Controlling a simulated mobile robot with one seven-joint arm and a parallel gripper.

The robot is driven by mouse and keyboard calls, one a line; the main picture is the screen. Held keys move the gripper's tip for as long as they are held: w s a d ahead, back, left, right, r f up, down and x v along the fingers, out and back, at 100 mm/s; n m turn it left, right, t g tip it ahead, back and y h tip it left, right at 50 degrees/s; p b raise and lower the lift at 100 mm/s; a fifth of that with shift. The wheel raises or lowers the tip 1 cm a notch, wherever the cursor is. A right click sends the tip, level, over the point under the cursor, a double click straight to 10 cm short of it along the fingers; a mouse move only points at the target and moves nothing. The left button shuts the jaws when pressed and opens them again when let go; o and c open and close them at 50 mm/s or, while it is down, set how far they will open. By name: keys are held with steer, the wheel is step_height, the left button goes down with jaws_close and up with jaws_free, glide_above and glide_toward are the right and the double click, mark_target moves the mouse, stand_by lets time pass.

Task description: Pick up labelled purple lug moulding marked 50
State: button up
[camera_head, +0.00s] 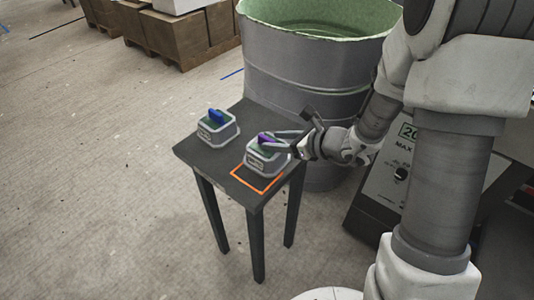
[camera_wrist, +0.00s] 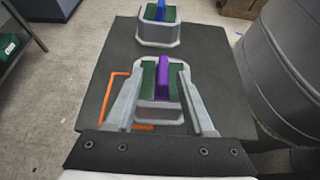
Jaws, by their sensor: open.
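The purple lug moulding (camera_head: 266,138) stands in a grey holder (camera_head: 262,166) on a small dark table. In the wrist view the purple lug (camera_wrist: 163,80) rises upright from the green top of its holder (camera_wrist: 158,112), between my two fingers. My gripper (camera_head: 276,139) is open around the lug, with a gap on each side; I cannot tell its exact height over it. A blue lug (camera_head: 216,116) stands in a second grey holder (camera_head: 217,135) further back; it also shows in the wrist view (camera_wrist: 160,10). The marking 50 is not readable.
The dark table (camera_head: 190,152) has an orange outlined square (camera_head: 240,176) at its front. A large grey drum (camera_head: 290,85) stands close behind the table. Brown boxes (camera_head: 180,35) are at the back. The floor at left is clear.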

mark_target(268, 139)
steer(key=x, duration=0.4)
steer(key=shift+w+f, duration=0.1)
steer(key=shift+w, duration=0.2)
jaws_close()
stand_by(1.1)
